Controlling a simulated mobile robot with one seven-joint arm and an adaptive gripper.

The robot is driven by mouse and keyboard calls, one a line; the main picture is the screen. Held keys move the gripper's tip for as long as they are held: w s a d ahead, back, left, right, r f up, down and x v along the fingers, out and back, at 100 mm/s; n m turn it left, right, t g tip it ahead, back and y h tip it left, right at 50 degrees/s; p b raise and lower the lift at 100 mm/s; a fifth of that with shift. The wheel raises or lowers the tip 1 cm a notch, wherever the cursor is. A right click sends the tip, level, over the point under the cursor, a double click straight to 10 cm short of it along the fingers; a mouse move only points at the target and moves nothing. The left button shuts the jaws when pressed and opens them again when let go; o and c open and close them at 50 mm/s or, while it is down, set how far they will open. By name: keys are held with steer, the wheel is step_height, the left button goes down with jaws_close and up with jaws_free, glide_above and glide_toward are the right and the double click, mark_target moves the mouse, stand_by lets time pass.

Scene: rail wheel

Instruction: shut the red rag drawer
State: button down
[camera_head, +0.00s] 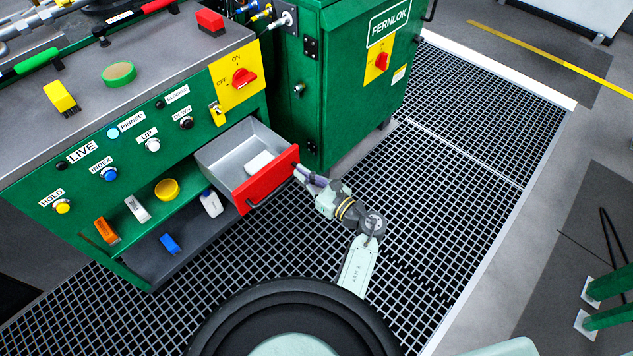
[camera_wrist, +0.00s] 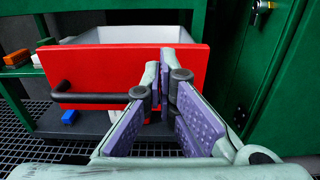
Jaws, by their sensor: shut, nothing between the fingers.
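The red rag drawer (camera_head: 268,181) stands open, pulled out from the green workbench. Its grey inside shows, with a white block (camera_head: 259,162) lying in it. Its red front and black handle (camera_wrist: 100,97) fill the middle of the wrist view. My gripper (camera_head: 300,170) is shut and empty at the right end of the drawer front. In the wrist view my gripper (camera_wrist: 167,60) has its purple-padded fingertips together in front of the right part of the red face. I cannot tell whether the tips touch it.
The green FERNLOK cabinet (camera_head: 345,90) stands close to the right of the drawer. The grating floor (camera_head: 430,200) to the right is clear.

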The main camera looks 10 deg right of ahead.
mark_target(283, 160)
steer(key=shift+p+x, duration=0.55)
steer(key=shift+x, duration=1.9)
steer(key=b+x, duration=0.8)
steer(key=x, duration=1)
steer(key=shift+f, duration=0.15)
steer(key=shift+w+a, duration=0.15)
steer(key=shift+w, duration=0.1)
